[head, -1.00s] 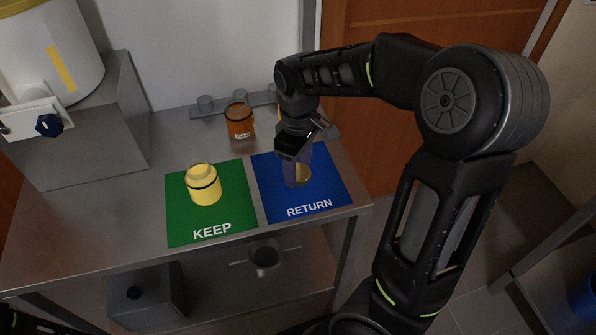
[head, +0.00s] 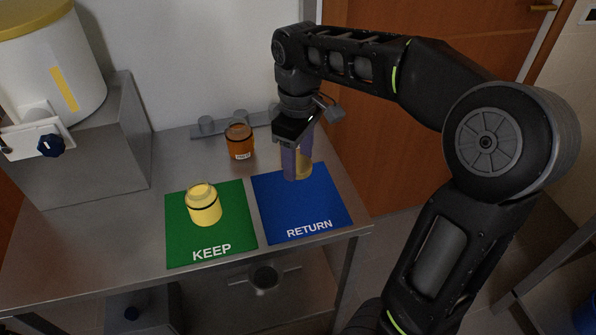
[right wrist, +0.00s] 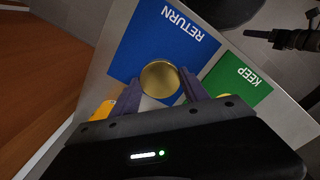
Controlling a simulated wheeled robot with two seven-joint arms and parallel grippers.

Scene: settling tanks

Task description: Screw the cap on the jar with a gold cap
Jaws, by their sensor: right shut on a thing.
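My right gripper (head: 297,172) is shut on a round gold cap (head: 304,165), which sits between its two lavender fingers. In the right wrist view the cap (right wrist: 160,79) shows as a gold disc between the fingertips, over the back part of the RETURN mat. I cannot tell whether anything is under it. A yellow jar (head: 203,208) with a dark band and a narrower pale top stands upright on the green KEEP mat (head: 180,245). An amber jar (head: 239,143) with a white label stands behind the mats. My left gripper (right wrist: 290,39) seems to show at the right wrist view's top right; its jaws are unclear.
The blue RETURN mat (head: 310,208) lies right of the green one, its visible surface bare. A grey rack (head: 222,128) with short cylinders stands against the wall. A white tank (head: 60,65) with a dark-knobbed tap (head: 51,145) stands on a grey block at left.

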